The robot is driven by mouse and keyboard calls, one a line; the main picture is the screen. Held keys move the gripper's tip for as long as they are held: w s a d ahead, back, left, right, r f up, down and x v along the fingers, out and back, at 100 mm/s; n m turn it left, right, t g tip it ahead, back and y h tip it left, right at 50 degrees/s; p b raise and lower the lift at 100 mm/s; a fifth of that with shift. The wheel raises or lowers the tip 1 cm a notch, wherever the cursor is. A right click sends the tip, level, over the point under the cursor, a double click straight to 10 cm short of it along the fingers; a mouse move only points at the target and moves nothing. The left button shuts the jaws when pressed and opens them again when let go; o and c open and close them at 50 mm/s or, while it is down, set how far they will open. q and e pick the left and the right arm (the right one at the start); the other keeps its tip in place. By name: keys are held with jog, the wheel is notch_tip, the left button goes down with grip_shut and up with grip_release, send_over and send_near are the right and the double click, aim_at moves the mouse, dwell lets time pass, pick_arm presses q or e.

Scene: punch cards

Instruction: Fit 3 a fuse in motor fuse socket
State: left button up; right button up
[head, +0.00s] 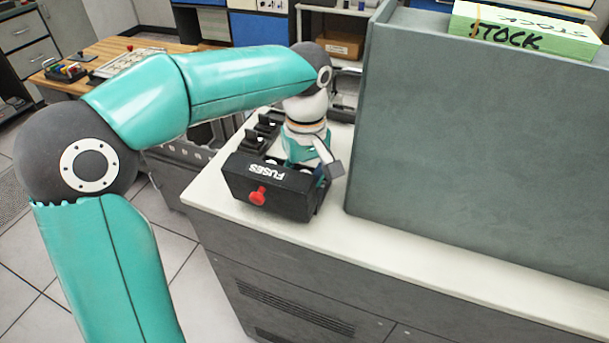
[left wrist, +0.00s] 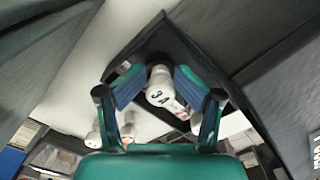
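The black fuse box (head: 285,192), marked FUSES, sits on the pale worktop near its left corner. My left gripper (head: 318,180) is over the box, pointing down, its fingers partly hidden in the head view. In the left wrist view a white fuse marked 3 A (left wrist: 160,80) stands between the two blue fingertips of my left gripper (left wrist: 160,88). The fingers are apart, one on each side of this fuse; whether they touch it is hard to tell. More white fuses (left wrist: 128,130) show nearby. My right gripper is in neither view. No motor fuse socket can be made out for sure.
A red knob (head: 257,196) is on the box's front. Black holders (head: 262,132) stand behind the box. A tall grey-green cabinet (head: 470,150) rises close on the right, with a STOCK block (head: 524,32) on top. The worktop's front strip (head: 430,250) is clear.

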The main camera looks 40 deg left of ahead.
pick_arm(q)
jog(key=shift+r, duration=0.15)
dwell(0.3)
jog(key=shift+r, duration=3.9)
